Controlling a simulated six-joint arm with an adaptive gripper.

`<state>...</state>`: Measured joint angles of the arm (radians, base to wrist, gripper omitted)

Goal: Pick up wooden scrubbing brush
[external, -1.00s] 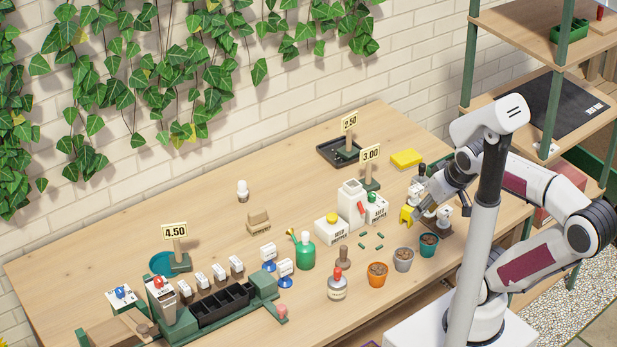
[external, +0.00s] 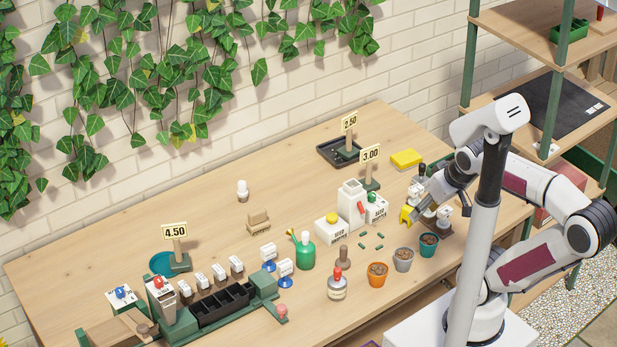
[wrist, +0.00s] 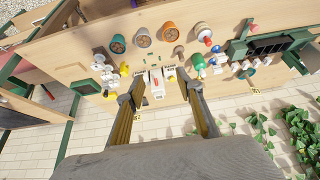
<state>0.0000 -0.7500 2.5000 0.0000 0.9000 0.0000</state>
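The wooden scrubbing brush (external: 258,219) appears to be the small tan block on the table, left of the middle, in the external view. I cannot make it out in the wrist view, where a finger may hide it. My gripper (external: 410,213) is far to the right of it, above the right part of the table, and partly hidden by my arm. In the wrist view my gripper (wrist: 157,92) has its two fingers spread wide apart, with nothing held between them.
A green bottle (external: 305,252) and pots (external: 377,275) stand nearer the front. Table left and behind the brush is mostly clear.

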